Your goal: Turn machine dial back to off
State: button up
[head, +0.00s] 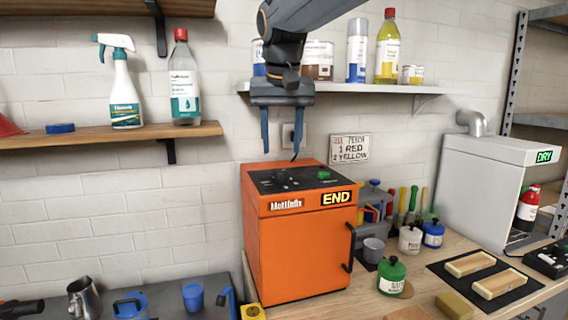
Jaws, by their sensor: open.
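An orange machine (300,245) stands on the bench, with a lit "END" display (336,197) on its front. Its black top panel carries a dark dial (280,177) on the left and a green button (323,175) on the right. The dial is small here, and I cannot tell where it points. My gripper (282,148) hangs above the machine, pointing down, with its two blue fingers apart and nothing between them. The fingertips appear above the back of the top panel, apart from the dial.
A shelf (400,88) with cans and bottles is behind my arm. A wooden shelf (100,137) with a spray bottle is at left. A black handle (350,248) sticks out from the machine's front.

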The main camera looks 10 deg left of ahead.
aim_at(281, 171)
jog(key=p+x, duration=0.2)
jog(key=x, duration=0.5)
jog(key=shift+f, duration=0.2)
jog(key=shift+c, duration=0.4)
jog(key=c, duration=0.9)
jog(key=shift+c, duration=0.2)
jog(key=shift+w+n, duration=0.1)
jog(key=shift+n, duration=0.3)
jog(key=n+y, duration=0.1)
jog(key=n, duration=0.1)
jog(key=n+g+y, duration=0.1)
jog(key=n, duration=0.2)
jog(key=shift+w+d+b, duration=0.15)
jog(key=shift+b, duration=0.2)
jog(key=n+g, duration=0.1)
jog(key=n, duration=0.2)
jog(key=n+g+y+b, duration=0.1)
jog(key=n, duration=0.2)
jog(key=shift+w+r, duration=0.1)
jog(key=shift+w, duration=0.05)
jog(key=shift+n, duration=0.3)
